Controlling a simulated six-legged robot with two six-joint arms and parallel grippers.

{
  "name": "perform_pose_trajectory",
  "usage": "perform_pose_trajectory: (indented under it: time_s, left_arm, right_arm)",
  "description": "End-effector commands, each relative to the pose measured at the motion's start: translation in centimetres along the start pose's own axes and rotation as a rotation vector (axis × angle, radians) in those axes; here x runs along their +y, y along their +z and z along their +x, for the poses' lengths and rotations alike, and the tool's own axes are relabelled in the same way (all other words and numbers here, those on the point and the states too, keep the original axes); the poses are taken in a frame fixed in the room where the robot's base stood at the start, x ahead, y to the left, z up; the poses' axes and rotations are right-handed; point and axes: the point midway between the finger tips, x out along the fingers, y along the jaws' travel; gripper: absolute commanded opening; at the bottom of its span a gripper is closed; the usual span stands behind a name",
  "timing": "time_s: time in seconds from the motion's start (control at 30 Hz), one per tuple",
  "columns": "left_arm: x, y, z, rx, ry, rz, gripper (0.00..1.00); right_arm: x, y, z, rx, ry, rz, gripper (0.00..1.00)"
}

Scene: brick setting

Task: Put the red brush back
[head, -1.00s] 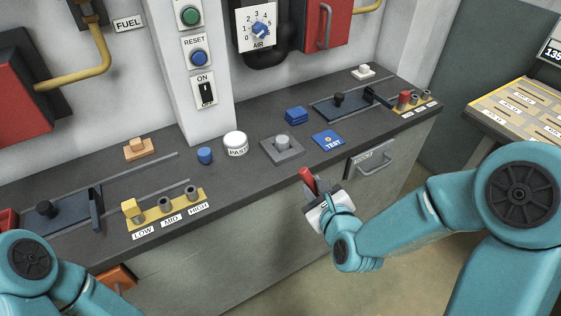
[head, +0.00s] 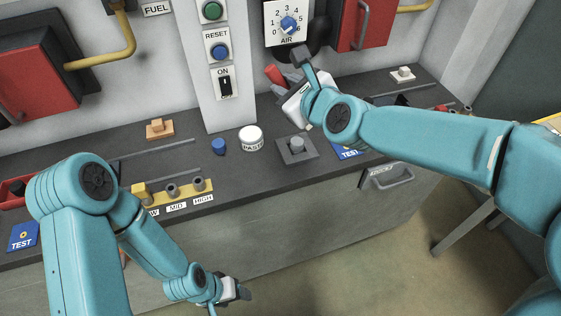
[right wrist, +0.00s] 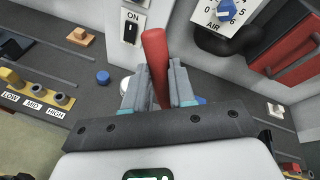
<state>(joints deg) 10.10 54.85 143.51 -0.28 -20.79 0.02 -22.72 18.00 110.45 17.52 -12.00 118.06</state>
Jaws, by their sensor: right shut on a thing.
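My right gripper (head: 288,88) is shut on the red brush (head: 274,74) and holds it above the back of the counter, near the wall below the AIR dial. In the right wrist view the red brush (right wrist: 155,55) stands up between the two grey fingers (right wrist: 160,90); its lower end is hidden by the gripper. A yellow rack (head: 180,190) labelled LOW, MID and HIGH is on the left counter, with a yellow piece at LOW and grey sockets at MID and HIGH. My left gripper (head: 236,291) hangs low in front of the counter; its finger gap is unclear.
A second rack with a red piece (head: 441,108) is partly hidden behind my right arm. A white PASTE button (head: 250,138), a blue knob (head: 219,146) and a grey plate with a knob (head: 296,147) stand on the counter (head: 230,190). A red box (head: 40,75) juts from the wall.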

Motion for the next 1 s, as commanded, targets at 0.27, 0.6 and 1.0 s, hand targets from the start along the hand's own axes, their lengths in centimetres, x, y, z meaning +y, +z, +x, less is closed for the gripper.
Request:
perform_pose_trajectory:
  time_s: [0.27, 0.6, 1.0]
  left_arm:
    - [-0.4, 0.0, 1.1, 0.000, 0.000, 0.000, 0.63]
    - [-1.3, -0.1, 3.6, 0.000, 0.000, 0.000, 0.63]
    - [-1.2, -0.1, 3.5, 0.000, 0.000, 0.000, 0.63]
  right_arm:
    - [1.9, 3.0, 0.1, -0.042, 0.072, -0.031, 0.00]
    - [5.5, -5.0, 3.1, -0.034, 0.072, -0.028, 0.00]
    - [7.7, -10.1, 5.1, -0.038, 0.070, -0.026, 0.00]
